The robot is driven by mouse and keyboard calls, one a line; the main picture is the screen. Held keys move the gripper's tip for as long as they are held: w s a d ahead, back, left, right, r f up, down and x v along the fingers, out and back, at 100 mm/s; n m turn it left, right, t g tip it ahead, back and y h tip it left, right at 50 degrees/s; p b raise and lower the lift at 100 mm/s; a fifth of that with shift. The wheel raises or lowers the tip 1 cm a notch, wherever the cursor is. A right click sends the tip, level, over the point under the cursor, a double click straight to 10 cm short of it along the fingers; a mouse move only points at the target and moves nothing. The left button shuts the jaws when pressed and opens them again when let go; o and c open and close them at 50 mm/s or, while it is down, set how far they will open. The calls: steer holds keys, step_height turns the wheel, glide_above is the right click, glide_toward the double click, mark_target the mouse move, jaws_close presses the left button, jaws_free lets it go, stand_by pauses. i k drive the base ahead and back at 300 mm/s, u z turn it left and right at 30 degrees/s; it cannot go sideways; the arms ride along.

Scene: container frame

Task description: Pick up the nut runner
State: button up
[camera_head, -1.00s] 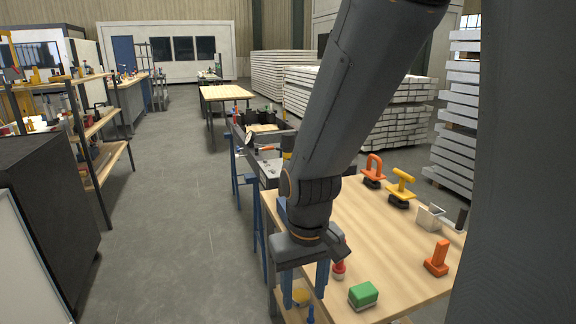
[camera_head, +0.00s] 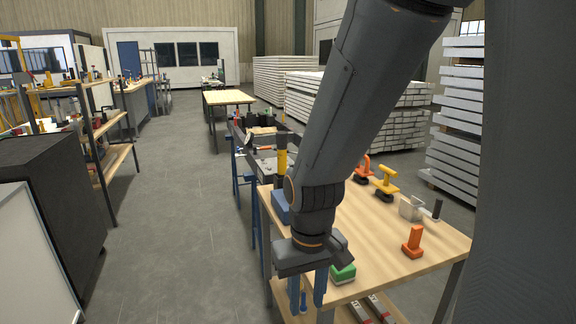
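I cannot tell for sure which thing is the nut runner. A yellow and black upright tool (camera_head: 281,160) shows just behind my arm at the table's left end, its lower part partly hidden. My gripper (camera_head: 307,292) points down at the near left edge of the wooden table (camera_head: 375,240). Its two blue fingers are apart, with nothing seen held between them. A green block with a pale base (camera_head: 344,273) sits right beside the gripper, partly covered by it. A blue box (camera_head: 281,207) is partly hidden behind my wrist.
On the table stand an orange tool (camera_head: 413,242), a yellow-handled tool (camera_head: 386,184), an orange-handled tool (camera_head: 365,170) and a grey metal bracket (camera_head: 411,208). Red and grey items (camera_head: 375,308) lie on the lower shelf. A dark cabinet (camera_head: 50,205) stands left; the floor between is clear.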

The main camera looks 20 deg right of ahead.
mark_target(282, 136)
steer(key=k, duration=0.65)
steer(key=u, duration=0.7)
steer(key=i, duration=2.8)
steer(key=z, duration=2.6)
